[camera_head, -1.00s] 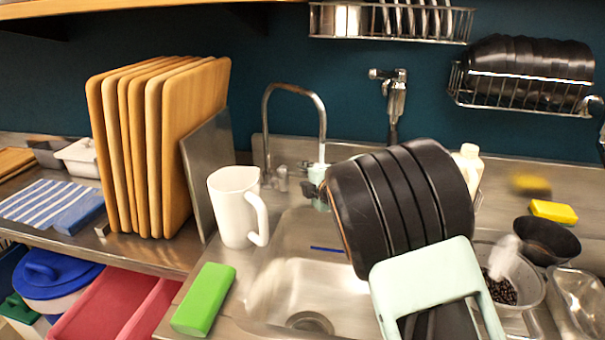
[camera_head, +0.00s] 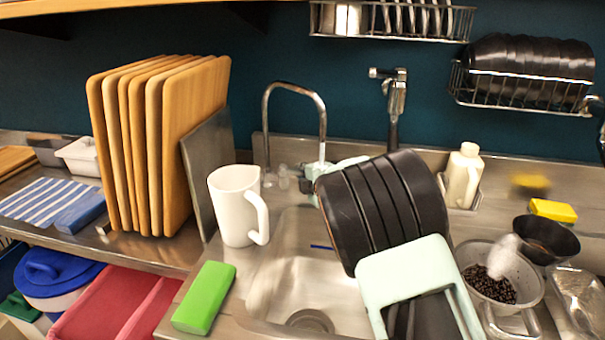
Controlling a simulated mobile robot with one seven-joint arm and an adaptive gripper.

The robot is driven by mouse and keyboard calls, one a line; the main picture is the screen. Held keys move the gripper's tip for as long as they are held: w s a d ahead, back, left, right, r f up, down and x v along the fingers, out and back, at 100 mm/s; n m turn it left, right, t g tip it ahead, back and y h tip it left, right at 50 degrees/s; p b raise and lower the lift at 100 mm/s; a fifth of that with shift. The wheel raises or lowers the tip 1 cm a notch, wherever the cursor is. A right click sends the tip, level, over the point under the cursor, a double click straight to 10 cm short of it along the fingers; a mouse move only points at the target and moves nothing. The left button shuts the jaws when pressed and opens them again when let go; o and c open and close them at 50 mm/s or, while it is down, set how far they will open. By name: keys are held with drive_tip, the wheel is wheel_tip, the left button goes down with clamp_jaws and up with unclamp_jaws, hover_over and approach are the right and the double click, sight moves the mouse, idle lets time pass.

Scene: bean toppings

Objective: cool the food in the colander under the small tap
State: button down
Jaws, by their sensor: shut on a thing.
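My gripper (camera_head: 315,178), with pale green parts showing, is at the right of the tap's base. It appears shut on the tap's handle, but my black arm hides most of the grip. The colander (camera_head: 530,303) is a grey metal bowl right of my arm, apart from the gripper. Dark beans (camera_head: 487,284) lie in it, with white steam above them.
The sink basin (camera_head: 285,270) is open beneath the tap. A white jug (camera_head: 235,208) stands at its left rim, near a green sponge (camera_head: 204,297). A taller tap (camera_head: 394,105), a white bottle (camera_head: 463,175) and a black bowl (camera_head: 546,240) stand behind or right of my arm.

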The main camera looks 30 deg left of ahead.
drive_tip(key=shift+f+b, duration=0.1)
drive_tip(key=shift+b, duration=0.7)
drive_tip(key=b, duration=0.1)
drive_tip(key=m+t+b, duration=0.1)
drive_tip(key=b, duration=0.1)
drive_tip(key=shift+s+a+h, duration=0.1)
drive_tip(key=shift+s+h, duration=0.15)
drive_tip(key=shift+h, duration=0.15)
drive_tip(key=b, duration=0.3)
drive_tip(key=shift+s+m+t+h, duration=0.2)
drive_tip(key=shift+m+t+h, duration=0.1)
drive_tip(key=shift+m+h, duration=0.1)
drive_tip(key=b, duration=0.2)
drive_tip(key=m+h+b, duration=0.1)
drive_tip(key=b, duration=0.1)
drive_tip(key=shift+s+r+t, duration=0.2)
drive_tip(key=shift+s+t, duration=0.05)
drive_tip(key=shift+t, duration=0.15)
drive_tip(key=shift+s+r+b, duration=0.1)
drive_tip(key=shift+r+b, duration=0.05)
drive_tip(key=shift+b, duration=0.25)
drive_tip(key=shift+a, duration=0.1)
drive_tip(key=c, duration=2)
unclamp_jaws()
drive_tip(key=shift+o, duration=0.6)
